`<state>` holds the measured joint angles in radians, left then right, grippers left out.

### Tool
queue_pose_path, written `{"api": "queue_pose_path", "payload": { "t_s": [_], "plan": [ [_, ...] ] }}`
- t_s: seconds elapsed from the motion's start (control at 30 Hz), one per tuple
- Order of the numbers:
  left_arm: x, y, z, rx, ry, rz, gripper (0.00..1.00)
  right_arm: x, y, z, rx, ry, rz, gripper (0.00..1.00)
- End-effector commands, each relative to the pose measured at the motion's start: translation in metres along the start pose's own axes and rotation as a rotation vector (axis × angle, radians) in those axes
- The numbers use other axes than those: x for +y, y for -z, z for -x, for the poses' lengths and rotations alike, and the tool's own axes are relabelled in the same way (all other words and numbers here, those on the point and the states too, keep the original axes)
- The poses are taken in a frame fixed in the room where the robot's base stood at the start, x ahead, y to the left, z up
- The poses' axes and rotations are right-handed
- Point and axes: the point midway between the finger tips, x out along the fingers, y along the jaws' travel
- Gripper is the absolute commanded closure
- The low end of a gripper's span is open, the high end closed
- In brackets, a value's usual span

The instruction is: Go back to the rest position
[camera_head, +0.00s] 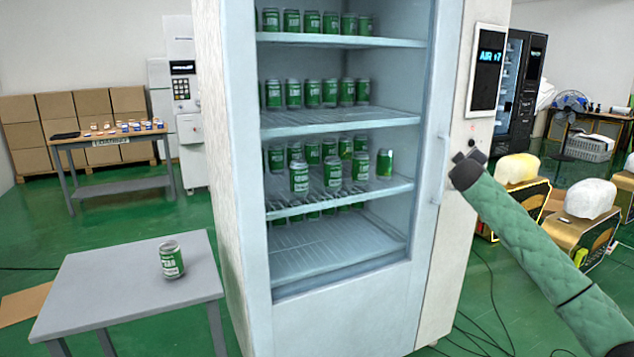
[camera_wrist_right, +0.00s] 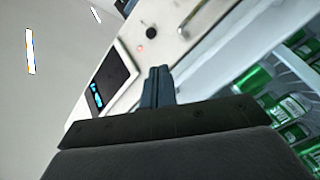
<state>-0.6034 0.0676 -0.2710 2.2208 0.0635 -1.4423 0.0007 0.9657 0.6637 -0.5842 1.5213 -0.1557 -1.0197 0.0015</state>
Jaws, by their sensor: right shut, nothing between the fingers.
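My right arm comes in from the lower right in the head view, in a green quilted sleeve. Its gripper (camera_head: 470,160) is in front of the right side of the vending machine (camera_head: 340,325), close to its door handle (camera_head: 441,168). In the right wrist view the fingers of the right gripper (camera_wrist_right: 157,75) are together with nothing between them. The machine's control screen (camera_head: 488,70) is above the gripper; it also shows in the wrist view (camera_wrist_right: 113,75). My left gripper is not in view.
Green cans (camera_head: 299,178) stand on several shelves of the machine. One green can (camera_head: 171,260) stands on a grey table (camera_head: 100,290) at the left. Boxes with pale bundles (camera_head: 590,199) stand on the floor at the right, with cables on the floor.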

Motion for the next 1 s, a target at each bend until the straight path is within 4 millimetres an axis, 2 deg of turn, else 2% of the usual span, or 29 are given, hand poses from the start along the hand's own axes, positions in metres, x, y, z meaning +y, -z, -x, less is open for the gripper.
{"api": "queue_pose_path", "payload": {
  "t_s": [0.03, 0.2, 0.43, 0.7, 1.0],
  "plan": [
    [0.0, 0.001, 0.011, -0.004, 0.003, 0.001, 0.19, -0.025, 0.006, 0.024, -0.018, 0.043, -0.023, 1.0],
    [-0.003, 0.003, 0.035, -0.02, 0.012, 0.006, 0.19, -0.093, 0.007, 0.098, -0.091, 0.175, -0.083, 1.0],
    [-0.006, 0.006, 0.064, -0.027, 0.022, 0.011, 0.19, -0.166, -0.007, 0.193, -0.168, 0.344, -0.141, 1.0],
    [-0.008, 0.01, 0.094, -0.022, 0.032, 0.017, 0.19, -0.225, -0.032, 0.296, -0.23, 0.521, -0.2, 1.0],
    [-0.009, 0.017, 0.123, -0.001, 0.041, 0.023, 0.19, -0.267, -0.065, 0.396, -0.271, 0.681, -0.277, 1.0]
  ]
}}
